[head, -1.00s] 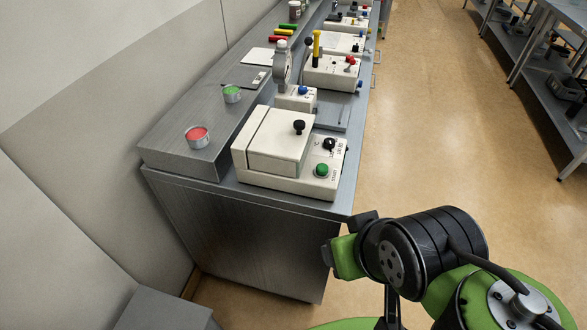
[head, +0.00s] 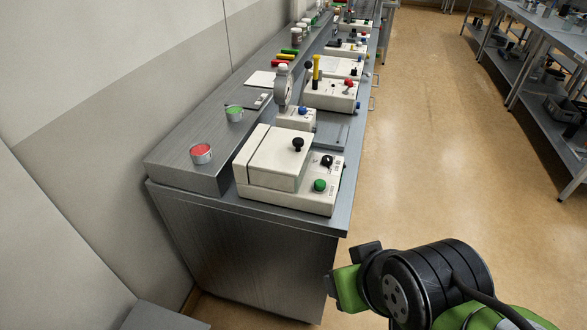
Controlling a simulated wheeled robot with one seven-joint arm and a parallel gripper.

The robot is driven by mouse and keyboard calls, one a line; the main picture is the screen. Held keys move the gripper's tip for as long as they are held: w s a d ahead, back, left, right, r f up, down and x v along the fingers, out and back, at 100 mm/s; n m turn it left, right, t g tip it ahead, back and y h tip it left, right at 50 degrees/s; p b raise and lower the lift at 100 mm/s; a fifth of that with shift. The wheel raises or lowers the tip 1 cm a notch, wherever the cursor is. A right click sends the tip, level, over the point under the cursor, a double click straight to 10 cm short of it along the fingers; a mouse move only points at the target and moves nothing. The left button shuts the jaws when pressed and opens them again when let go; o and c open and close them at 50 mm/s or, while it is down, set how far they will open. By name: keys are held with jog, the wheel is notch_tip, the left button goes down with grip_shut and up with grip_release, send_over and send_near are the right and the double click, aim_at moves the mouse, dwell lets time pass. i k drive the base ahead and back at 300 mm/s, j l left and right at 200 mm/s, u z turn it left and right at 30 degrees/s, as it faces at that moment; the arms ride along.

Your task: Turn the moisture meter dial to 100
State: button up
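A white bench instrument (head: 283,201) stands at the near end of the steel bench, with a raised lid block and a black ball knob (head: 298,144) on top. It may be the moisture meter, but I cannot read its label. Its front panel has a small black dial (head: 327,160) and a green button (head: 319,185). The dial's markings and pointer are too small to read. The end of my arm, with my gripper (head: 348,273), is at the lower right, in front of the bench and apart from the instrument. I cannot make out its finger opening.
Other instruments line the steel bench (head: 270,267) behind, including a dial gauge stand (head: 284,88) and a white box with a yellow lever (head: 332,95). Red (head: 201,154) and green (head: 235,114) sample tins sit on the left ledge. The floor (head: 430,150) on the right is clear.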

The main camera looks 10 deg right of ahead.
aim_at(328, 160)
jog(key=i+l+u, duration=0.15)
jog(key=l+u, duration=0.25)
jog(key=i+l+u, duration=0.1)
jog(key=l+u, duration=1.6)
jog(key=k+l+u, duration=0.15)
jog(key=u, duration=0.3)
jog(key=k+l, duration=0.05)
jog(key=l, duration=0.05)
